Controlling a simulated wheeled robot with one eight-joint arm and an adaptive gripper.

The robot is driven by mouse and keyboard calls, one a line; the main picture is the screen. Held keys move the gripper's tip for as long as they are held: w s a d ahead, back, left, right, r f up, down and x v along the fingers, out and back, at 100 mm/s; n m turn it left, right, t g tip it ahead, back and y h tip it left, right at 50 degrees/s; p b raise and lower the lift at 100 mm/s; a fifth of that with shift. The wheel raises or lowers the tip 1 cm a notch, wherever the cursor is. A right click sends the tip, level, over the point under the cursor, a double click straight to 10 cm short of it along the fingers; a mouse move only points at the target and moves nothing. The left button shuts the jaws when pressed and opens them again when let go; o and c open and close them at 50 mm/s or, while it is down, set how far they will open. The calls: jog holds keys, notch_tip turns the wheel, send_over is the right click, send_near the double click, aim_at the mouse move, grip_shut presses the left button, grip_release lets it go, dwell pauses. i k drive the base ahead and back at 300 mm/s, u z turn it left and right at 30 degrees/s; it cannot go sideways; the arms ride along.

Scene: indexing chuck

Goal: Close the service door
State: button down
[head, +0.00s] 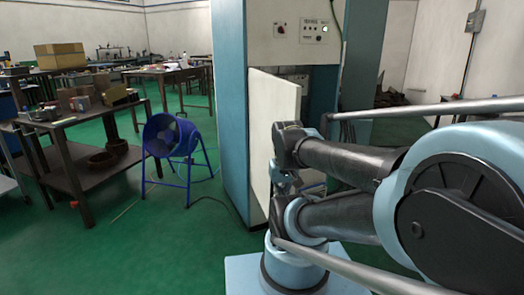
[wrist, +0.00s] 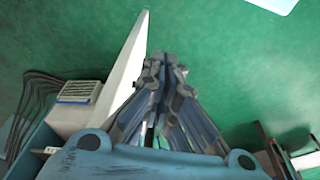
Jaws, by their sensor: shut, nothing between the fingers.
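The service door (head: 274,120) is a cream flat panel on the tall blue cabinet (head: 232,110). It stands open, swung out from the cabinet's front. In the wrist view the door (wrist: 122,75) shows nearly edge-on as a pale slanted strip. My gripper (wrist: 165,62) is shut and empty, just right of the door in that view. I cannot tell whether it touches the panel. In the head view my arm covers the door's lower right part and most of the opening, and the gripper is mostly hidden behind it.
Inside the cabinet, a grilled unit (wrist: 78,92) and black cables (wrist: 32,105) show at left in the wrist view. A blue fan (head: 172,135) stands left of the cabinet. A workbench (head: 75,125) is farther left. Green floor between fan and cabinet is mostly clear.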

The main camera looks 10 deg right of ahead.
aim_at(272, 99)
jog(key=u, duration=0.45)
jog(key=k, duration=0.95)
jog(key=z, duration=0.25)
